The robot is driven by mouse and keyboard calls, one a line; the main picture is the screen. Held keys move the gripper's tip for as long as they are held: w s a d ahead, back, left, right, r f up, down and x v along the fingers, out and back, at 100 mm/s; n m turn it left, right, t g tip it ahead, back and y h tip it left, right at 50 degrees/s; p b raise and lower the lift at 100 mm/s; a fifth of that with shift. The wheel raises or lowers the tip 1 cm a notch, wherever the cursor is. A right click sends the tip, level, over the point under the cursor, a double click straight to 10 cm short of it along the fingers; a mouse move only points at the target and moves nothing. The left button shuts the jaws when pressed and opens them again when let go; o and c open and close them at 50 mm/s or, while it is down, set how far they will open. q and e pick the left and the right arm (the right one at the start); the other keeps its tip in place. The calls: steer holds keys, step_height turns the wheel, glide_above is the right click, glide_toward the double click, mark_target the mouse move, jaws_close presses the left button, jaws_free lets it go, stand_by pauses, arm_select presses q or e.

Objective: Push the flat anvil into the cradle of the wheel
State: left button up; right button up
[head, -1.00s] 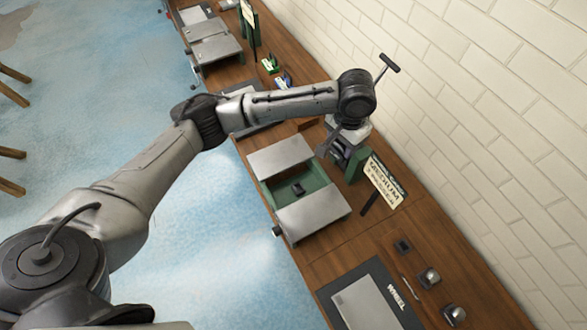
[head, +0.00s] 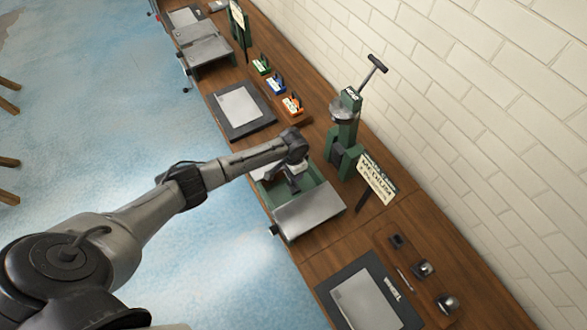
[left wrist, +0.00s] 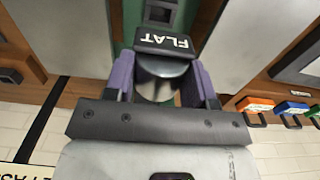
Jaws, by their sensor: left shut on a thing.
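The flat anvil (left wrist: 160,82), a dark steel cylinder with a black tag reading "FLAT", sits between the purple fingers of my left gripper (left wrist: 163,76) in the left wrist view. The gripper is shut on it. In the head view my left gripper (head: 289,182) is over the green box with steel plates (head: 328,194); the anvil is not clearly visible there. The wheel (head: 346,112), a green stand with a steel wheel and T-handle, stands at the back, apart from the gripper. Its cradle (head: 336,152) appears low on the stand, details too small to tell. My right gripper is out of view.
A "MEDIUM" sign (head: 377,177) stands beside the wheel. Several coloured holders (head: 276,84) lie further along the bench. A dark mat with a metal sheet (head: 368,300) and a wooden tray (head: 419,268) are nearer. A dark block (left wrist: 160,12) lies in the green box.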

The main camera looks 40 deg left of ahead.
arm_select(q)
steer(key=shift+r, duration=0.15)
stand_by(0.3)
steer(key=shift+p, duration=0.5)
steer(key=shift+f+b, duration=2)
steer(key=shift+f, duration=0.9)
steer(key=shift+p, duration=0.7)
steer(key=shift+f+b, duration=1.1)
steer(key=shift+f, duration=0.55)
steer(key=o, duration=0.8)
steer(key=shift+a, duration=0.1)
steer(key=shift+o, duration=1.4)
steer(key=shift+f, duration=0.15)
